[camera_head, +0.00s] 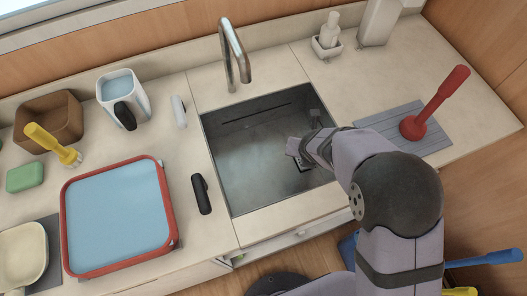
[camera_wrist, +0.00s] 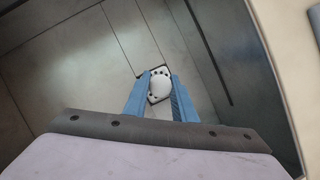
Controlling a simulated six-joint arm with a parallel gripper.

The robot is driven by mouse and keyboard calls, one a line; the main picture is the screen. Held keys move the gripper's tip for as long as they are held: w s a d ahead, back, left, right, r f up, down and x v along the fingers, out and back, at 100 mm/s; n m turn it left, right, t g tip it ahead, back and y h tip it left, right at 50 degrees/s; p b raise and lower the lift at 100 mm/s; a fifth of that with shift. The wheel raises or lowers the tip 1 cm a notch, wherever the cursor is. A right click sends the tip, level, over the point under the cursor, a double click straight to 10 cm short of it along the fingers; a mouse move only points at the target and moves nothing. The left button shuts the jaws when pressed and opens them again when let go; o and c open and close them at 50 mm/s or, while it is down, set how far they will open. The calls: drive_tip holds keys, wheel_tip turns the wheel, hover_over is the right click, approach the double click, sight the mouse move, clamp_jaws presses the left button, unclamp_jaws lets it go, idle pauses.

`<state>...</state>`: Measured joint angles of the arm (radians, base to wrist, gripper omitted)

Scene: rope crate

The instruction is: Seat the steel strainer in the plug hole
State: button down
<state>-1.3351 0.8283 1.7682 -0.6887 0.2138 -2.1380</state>
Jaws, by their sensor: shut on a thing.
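The steel strainer (camera_wrist: 159,87) is a pale, rounded piece with dark holes, seen between the two blue fingers of my gripper (camera_wrist: 160,76) in the wrist view. The gripper is shut on it. In the head view my arm reaches down into the sink basin (camera_head: 240,165), at its right side; the fingers and strainer are mostly hidden there. Dark edges show around the strainer in the wrist view, but I cannot tell whether they are the plug hole. I cannot tell whether the strainer touches the basin floor.
A chrome tap (camera_head: 234,55) rises behind the sink. A red-rimmed tub of blue water (camera_head: 165,200) and a black-handled jug (camera_head: 140,88) stand on the left. A red plunger (camera_head: 413,127) stands on a grey mat (camera_head: 372,122) to the right.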

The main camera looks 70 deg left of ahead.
sight(304, 169)
drive_tip(key=shift+f+b, duration=0.3)
drive_tip(key=shift+f, duration=0.15)
idle(0.4)
drive_tip(key=c, duration=1.4)
unclamp_jaws()
drive_tip(key=p+v, duration=0.1)
drive_tip(key=v, duration=0.6)
drive_tip(key=shift+r, duration=0.2)
